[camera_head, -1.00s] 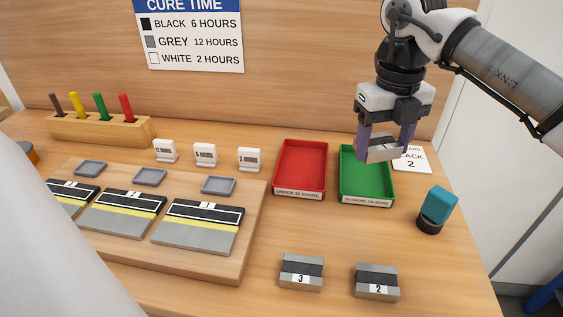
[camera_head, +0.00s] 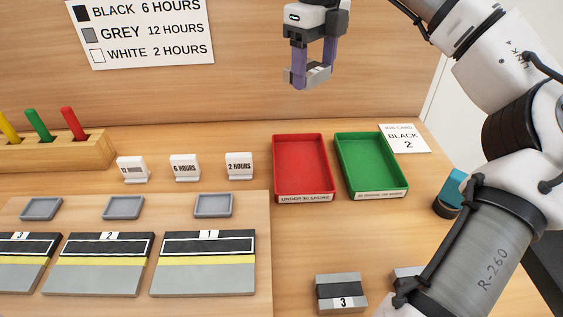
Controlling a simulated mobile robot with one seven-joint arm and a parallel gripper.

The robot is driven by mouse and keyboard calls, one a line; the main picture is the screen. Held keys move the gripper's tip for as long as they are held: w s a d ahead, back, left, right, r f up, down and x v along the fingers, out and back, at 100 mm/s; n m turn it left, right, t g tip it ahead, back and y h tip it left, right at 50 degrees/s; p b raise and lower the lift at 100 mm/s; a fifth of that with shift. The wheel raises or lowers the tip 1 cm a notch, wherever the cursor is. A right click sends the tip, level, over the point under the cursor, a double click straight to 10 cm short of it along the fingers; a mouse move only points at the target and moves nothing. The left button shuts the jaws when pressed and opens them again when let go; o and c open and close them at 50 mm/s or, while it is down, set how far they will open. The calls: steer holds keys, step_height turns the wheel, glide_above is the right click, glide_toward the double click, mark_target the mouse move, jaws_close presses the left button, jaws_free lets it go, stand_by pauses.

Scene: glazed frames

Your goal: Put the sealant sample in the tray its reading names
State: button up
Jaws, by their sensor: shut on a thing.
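My gripper (camera_head: 310,76) is shut on a small grey sample block (camera_head: 293,77) with a dark strip and a pale label, too small to read. It holds the block high in front of the back panel, above and behind the red tray in the picture. The red tray (camera_head: 301,192) is labelled "UNDER 30 SHORE" and is empty. The green tray (camera_head: 378,190) to its right seems to read "30 SHORE OR MORE" and is empty. Sample block 3 (camera_head: 340,290) lies at the front. Another block (camera_head: 404,276) beside it is mostly hidden by my arm.
The cure time sign (camera_head: 145,30) lists black 6, grey 12, white 2 hours. Small hour tags (camera_head: 185,168), grey dishes (camera_head: 124,207) and numbered strips (camera_head: 98,264) are at left. A teal-topped object (camera_head: 452,190) stands right, partly behind my arm.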

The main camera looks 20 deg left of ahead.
mark_target(304, 163)
steer(key=shift+w+a+r, duration=0.1)
steer(key=shift+a, duration=0.15)
steer(key=shift+a+f, duration=0.1)
steer(key=shift+f, duration=0.1)
step_height(304, 163, down, 20)
steer(key=shift+r+p, duration=0.25)
steer(key=shift+p, duration=0.5)
steer(key=shift+f, duration=0.1)
steer(key=shift+f, duration=0.15)
steer(key=o, duration=0.8)
steer(key=shift+c, duration=0.2)
step_height(304, 163, up, 12)
steer(key=b, duration=0.1)
steer(key=shift+r, duration=0.25)
